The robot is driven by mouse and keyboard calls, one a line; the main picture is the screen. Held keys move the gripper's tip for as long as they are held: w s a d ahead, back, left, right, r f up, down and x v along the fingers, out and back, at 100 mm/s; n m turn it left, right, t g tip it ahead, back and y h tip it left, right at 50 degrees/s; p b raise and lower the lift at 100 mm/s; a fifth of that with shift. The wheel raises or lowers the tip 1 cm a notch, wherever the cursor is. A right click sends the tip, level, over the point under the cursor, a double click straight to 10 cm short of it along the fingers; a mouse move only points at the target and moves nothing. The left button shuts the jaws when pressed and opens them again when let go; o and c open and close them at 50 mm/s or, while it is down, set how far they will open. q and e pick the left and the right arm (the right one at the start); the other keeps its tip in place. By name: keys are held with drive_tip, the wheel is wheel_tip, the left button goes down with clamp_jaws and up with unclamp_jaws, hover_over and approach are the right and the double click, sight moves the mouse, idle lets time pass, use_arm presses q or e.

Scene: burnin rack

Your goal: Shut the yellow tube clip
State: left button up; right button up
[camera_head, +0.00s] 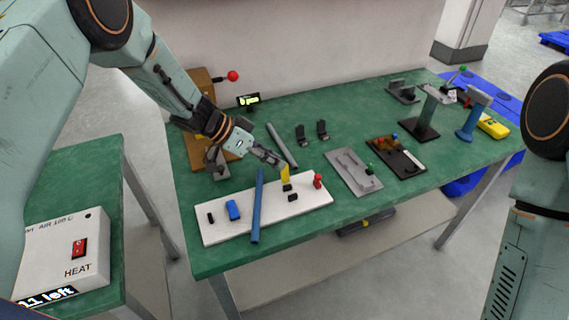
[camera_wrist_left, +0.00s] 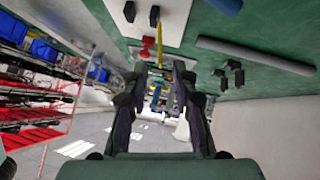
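The yellow tube clip (camera_head: 285,173) stands up from the white board (camera_head: 220,232) on the green bench, with a dark base under it. My left gripper (camera_head: 281,163) is at the clip's upper end, coming from the left. In the left wrist view, its two fingers (camera_wrist_left: 160,72) are apart, with the yellow clip (camera_wrist_left: 161,53) just ahead between their tips. Whether a finger touches the clip is not clear. My right gripper is not in view.
A blue tube (camera_head: 257,207) lies across the board, left of the clip. A red knob (camera_head: 318,181) stands close on its right. A grey tube (camera_head: 281,145) lies behind. A grey plate (camera_head: 353,172) lies further right. The bench's front edge is near the board.

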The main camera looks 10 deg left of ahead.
sight(285, 174)
use_arm(q)
drive_tip(key=x, duration=0.3)
drive_tip(key=shift+d+f, duration=0.1)
drive_tip(key=shift+w+d+f, duration=0.25)
drive_tip(key=shift+s+a+r, duration=0.1)
drive_tip(key=shift+s+r, duration=0.1)
drive_tip(key=shift+c, duration=0.5)
drive_tip(key=shift+w+f, duration=0.15)
clamp_jaws()
